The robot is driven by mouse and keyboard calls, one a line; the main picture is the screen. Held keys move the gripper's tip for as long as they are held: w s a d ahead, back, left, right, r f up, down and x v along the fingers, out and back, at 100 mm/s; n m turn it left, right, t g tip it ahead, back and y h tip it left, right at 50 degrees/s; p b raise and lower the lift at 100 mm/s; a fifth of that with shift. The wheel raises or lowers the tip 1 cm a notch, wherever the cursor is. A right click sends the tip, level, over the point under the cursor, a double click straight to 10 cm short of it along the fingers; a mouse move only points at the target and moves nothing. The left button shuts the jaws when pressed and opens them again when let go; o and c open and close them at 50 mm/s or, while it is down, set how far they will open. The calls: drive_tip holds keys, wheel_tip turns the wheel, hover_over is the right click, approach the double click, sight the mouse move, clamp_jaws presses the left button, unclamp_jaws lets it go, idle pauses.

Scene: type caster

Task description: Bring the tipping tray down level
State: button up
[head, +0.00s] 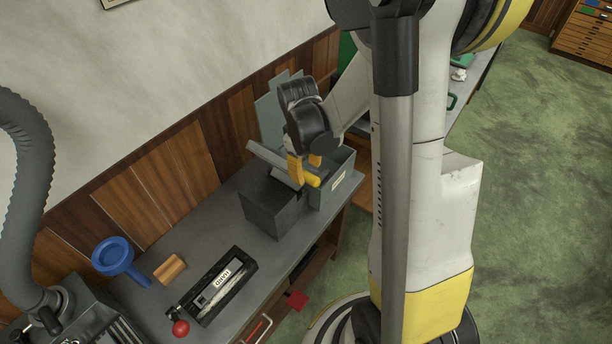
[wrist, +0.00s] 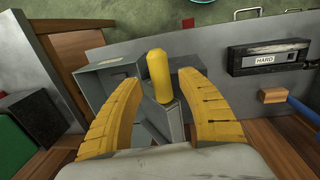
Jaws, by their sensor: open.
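The tipping tray (head: 270,163) is a grey, tilted piece above a dark grey box on the bench. I cannot tell its exact angle. A yellow rounded handle (head: 313,180) sticks out at its right end. In the wrist view the handle (wrist: 158,75) stands between my fingers, with grey tray parts (wrist: 150,122) below it. My gripper (head: 305,171) has yellow fingers and reaches down at the handle. In the wrist view my gripper (wrist: 160,83) is open, with a gap on each side of the handle. My gripper hides part of the tray in the head view.
The dark box (head: 275,212) and a labelled grey bin (head: 340,180) stand close around the tray. A grey-green panel (head: 270,118) rises behind. A device marked HARD (head: 220,288), a wooden block (head: 170,269) and a blue funnel-like piece (head: 114,256) lie toward the left.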

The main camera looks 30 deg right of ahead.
drive_tip(key=shift+d+f, duration=0.15)
drive_tip(key=shift+f, duration=1.25)
